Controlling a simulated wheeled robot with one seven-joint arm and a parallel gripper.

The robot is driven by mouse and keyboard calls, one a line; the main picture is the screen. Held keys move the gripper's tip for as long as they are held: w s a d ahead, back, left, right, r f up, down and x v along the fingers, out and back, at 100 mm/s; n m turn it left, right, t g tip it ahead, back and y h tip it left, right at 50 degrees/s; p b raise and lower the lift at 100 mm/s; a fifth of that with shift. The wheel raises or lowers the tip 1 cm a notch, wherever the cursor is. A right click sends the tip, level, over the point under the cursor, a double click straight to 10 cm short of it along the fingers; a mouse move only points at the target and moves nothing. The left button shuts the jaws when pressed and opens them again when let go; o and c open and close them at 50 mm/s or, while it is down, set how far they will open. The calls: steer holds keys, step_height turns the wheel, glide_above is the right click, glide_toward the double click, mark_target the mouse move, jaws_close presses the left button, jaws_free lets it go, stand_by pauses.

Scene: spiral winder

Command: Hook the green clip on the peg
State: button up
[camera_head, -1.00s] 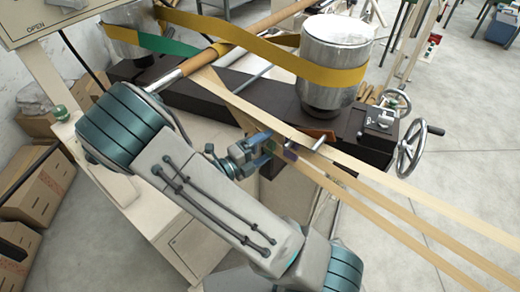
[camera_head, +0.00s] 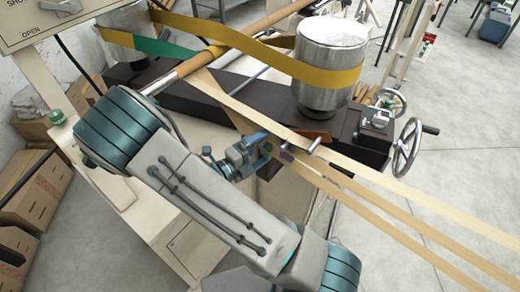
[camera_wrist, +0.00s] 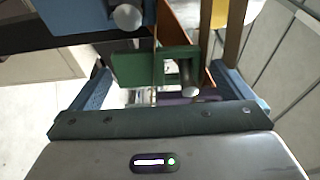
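The green clip (camera_wrist: 135,68) lies between the blue fingers of my gripper (camera_wrist: 165,85) in the wrist view, with a gap visible at the right finger. The fingers are spread wide. A metal peg (camera_wrist: 187,78) with a round end shows at the right part of the clip and overlaps it; I cannot tell whether the clip is hooked on it. In the head view the green clip (camera_head: 268,148) is a small patch at the fingertips of my gripper (camera_head: 264,147), next to a purple piece (camera_head: 287,156). A peg (camera_head: 314,145) sticks out to their right.
An orange plate (camera_wrist: 177,28) stands behind the clip. A second round-ended peg (camera_wrist: 127,17) shows at the top. A metal drum (camera_head: 330,65) with a yellow belt and a handwheel (camera_head: 407,142) stand behind and right.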

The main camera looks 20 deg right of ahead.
steer(key=b+v, duration=0.3)
steer(key=v, duration=1.1)
steer(key=s+d+r+m+g+y, duration=0.3)
steer(key=d+m+g+y, duration=0.15)
steer(key=m, duration=0.55)
steer(key=s+d+r+m+g+y, duration=0.2)
steer(key=s+d+m+g+y, duration=0.15)
steer(key=d+m, duration=0.4)
steer(key=s+r+m+t+y, duration=0.2)
steer(key=r+m+y, duration=0.2)
steer(key=m, duration=0.7)
steer(key=s+r+m+t+y, duration=0.2)
steer(key=r+m+t+y, duration=0.1)
steer(key=m, duration=0.8)
steer(key=shift+s+r+m+y, duration=0.15)
steer(key=shift+r+m+y, duration=0.2)
steer(key=shift+r+y, duration=0.55)
